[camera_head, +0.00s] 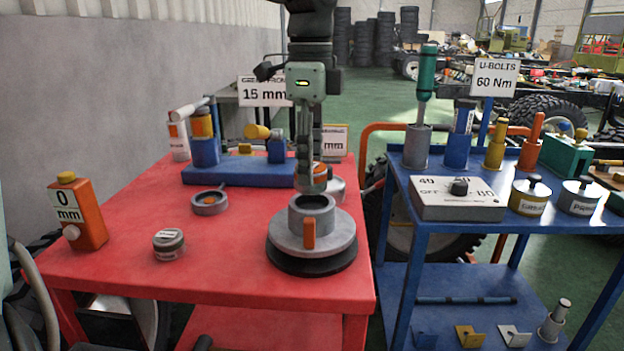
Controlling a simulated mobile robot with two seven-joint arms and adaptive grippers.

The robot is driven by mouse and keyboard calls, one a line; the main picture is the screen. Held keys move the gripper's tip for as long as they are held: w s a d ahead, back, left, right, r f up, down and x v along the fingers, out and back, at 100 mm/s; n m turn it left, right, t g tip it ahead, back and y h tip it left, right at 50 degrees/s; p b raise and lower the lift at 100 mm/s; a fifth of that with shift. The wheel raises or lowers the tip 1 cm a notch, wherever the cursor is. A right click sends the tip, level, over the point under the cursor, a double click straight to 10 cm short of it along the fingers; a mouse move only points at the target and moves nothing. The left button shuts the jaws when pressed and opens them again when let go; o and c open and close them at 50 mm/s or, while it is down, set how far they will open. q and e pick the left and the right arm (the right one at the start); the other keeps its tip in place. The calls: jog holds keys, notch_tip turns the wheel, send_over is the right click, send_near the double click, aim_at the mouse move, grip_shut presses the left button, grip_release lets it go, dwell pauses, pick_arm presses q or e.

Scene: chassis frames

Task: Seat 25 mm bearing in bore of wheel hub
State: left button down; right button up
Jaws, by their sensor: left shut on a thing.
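The wheel hub (340,238) stands near the front right of the red table. It is a grey flanged disc on a dark base, with a raised collar, an open dark bore on top and an orange tab on its front. My left gripper (312,186) points straight down just above the bore. It is shut on a small grey piece, apparently the bearing, mostly hidden between the fingers. It looks apart from the collar, though the exact gap is hard to tell. My right gripper is out of view.
On the red table (120,270) stand a grey ring (209,202), a small labelled round can (168,241), an orange "0 mm" block (77,212) and a blue fixture (235,170). A blue cart (440,240) with tools and a dial box (458,200) stands to the right.

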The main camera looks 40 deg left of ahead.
pick_arm(q)
jog(key=shift+w+f, duration=0.2)
notch_tip(320, 180, down, 3)
jog(key=shift+f, duration=0.35)
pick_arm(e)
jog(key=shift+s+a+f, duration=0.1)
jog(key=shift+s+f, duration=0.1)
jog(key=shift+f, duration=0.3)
pick_arm(q)
jog(key=shift+f, duration=0.1)
jog(key=shift+f, duration=0.1)
jog(key=c, duration=0.9)
grip_release()
jog(key=shift+o, duration=0.4)
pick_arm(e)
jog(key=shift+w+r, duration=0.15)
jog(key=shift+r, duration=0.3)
